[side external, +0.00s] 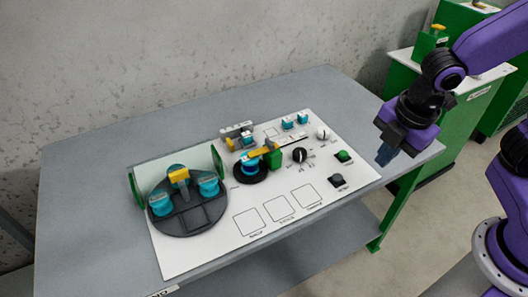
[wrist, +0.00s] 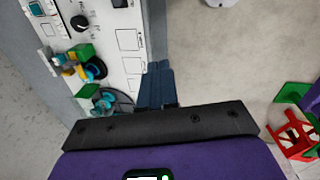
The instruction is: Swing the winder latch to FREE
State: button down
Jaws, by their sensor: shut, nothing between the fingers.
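A white panel (side external: 285,228) lies on the grey table. On it is a black round base with a teal spool (side external: 249,165) and a yellow bar (side external: 262,151) reaching toward a green block (side external: 275,158). This looks like the winder; which part is the latch, and its FREE mark, is too small to tell. The yellow and teal parts also show at the left of the wrist view (wrist: 72,66). My gripper (side external: 385,157) is shut and empty, pointing down near the table's right end, well right of the winder. Its blue fingers (wrist: 155,82) are together in the wrist view.
A dark round plate (side external: 188,215) with teal cylinders stands between green uprights at the panel's left. Black knobs (side external: 300,155) and a green button (side external: 343,156) are on the right. Green cabinets stand behind my arm. The table's left side is clear.

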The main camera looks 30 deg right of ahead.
jog(key=w+a+f+n+t, duration=0.1)
jog(key=w+a+f+n, duration=0.3)
jog(key=w+a+n, duration=0.2)
jog(key=w+a+f+n+t, duration=0.1)
jog(key=w+a+f+n, duration=0.3)
jog(key=w+n, duration=0.6)
jog(key=shift+w+a+n, duration=0.3)
jog(key=shift+w+a, duration=0.95)
jog(key=shift+w, duration=0.4)
jog(key=shift+f, duration=0.1)
jog(key=x, duration=0.3)
jog(key=w+x, duration=0.1)
jog(key=x, duration=0.3)
jog(key=w+x, duration=0.1)
jog(key=x, duration=0.2)
jog(key=shift+w, duration=1.1)
